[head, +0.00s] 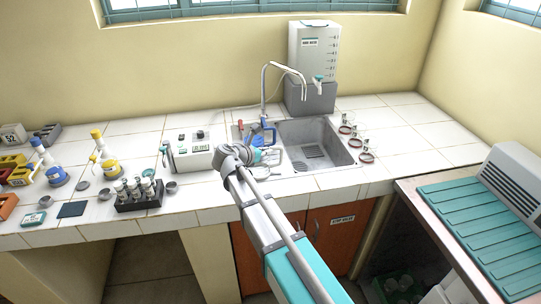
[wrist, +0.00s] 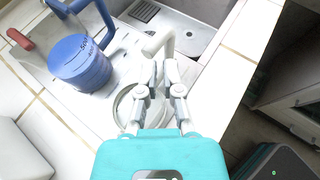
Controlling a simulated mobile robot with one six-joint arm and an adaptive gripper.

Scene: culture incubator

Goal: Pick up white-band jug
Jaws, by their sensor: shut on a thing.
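The white-band jug (wrist: 125,108) is clear with a pale rim and a white handle (wrist: 157,42). It stands at the left of the sink, and my gripper's fingers cover part of it in the wrist view. My gripper (wrist: 166,70) is shut on the white handle. In the head view my gripper (head: 258,155) reaches the counter just left of the sink, with the jug's pale outline (head: 273,168) beside it. I cannot tell whether the jug's base touches the counter.
The sink (head: 318,148) lies to the right. A white instrument box (head: 192,153) stands left of my gripper. Three red-rimmed glass vessels (head: 366,157) stand right of the sink.

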